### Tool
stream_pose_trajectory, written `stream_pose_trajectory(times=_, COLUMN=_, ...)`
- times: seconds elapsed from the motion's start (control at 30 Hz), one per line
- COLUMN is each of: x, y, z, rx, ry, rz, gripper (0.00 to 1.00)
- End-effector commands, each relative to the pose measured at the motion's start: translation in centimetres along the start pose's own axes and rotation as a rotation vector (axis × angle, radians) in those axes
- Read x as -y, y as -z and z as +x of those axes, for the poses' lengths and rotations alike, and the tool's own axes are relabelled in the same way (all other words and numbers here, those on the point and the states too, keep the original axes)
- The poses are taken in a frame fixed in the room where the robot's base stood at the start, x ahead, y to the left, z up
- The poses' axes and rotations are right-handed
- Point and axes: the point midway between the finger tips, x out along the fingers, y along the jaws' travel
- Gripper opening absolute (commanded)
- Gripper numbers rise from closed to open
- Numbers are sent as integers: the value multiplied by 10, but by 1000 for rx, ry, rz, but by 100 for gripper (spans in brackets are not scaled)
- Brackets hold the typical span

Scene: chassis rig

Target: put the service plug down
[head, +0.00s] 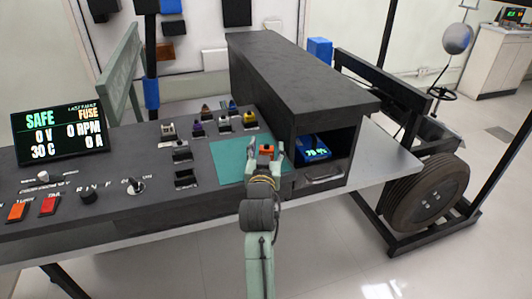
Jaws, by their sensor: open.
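A small orange block (266,149), which looks like the service plug, is on or just above the teal mat (228,162). My gripper (265,156) is open at the right part of the mat, with its fingers around or just in front of the orange block. I cannot tell whether the fingers touch it. The gripper and wrist hide the block's lower part and some of the mat.
A dark housing (300,75) stands right behind the gripper, with a lit blue device (313,148) in its opening. Several coloured plugs stand in sockets behind and left of the mat. A display (60,131) reads SAFE. A wheel (428,195) is at right.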

Motion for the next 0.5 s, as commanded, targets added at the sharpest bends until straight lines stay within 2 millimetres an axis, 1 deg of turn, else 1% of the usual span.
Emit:
stream_pose_trajectory(times=0.03, x=0, y=6, z=0, rx=-2, ry=0, rz=0, gripper=53)
stream_pose_trajectory(times=0.07, x=0, y=2, z=-3, rx=-1, ry=0, rz=0, gripper=53)
stream_pose_trajectory(times=0.17, x=0, y=0, z=-18, rx=-2, ry=1, rz=1, gripper=53)
stream_pose_trajectory(times=0.5, x=0, y=0, z=-94, rx=-1, ry=1, rz=1, gripper=53)
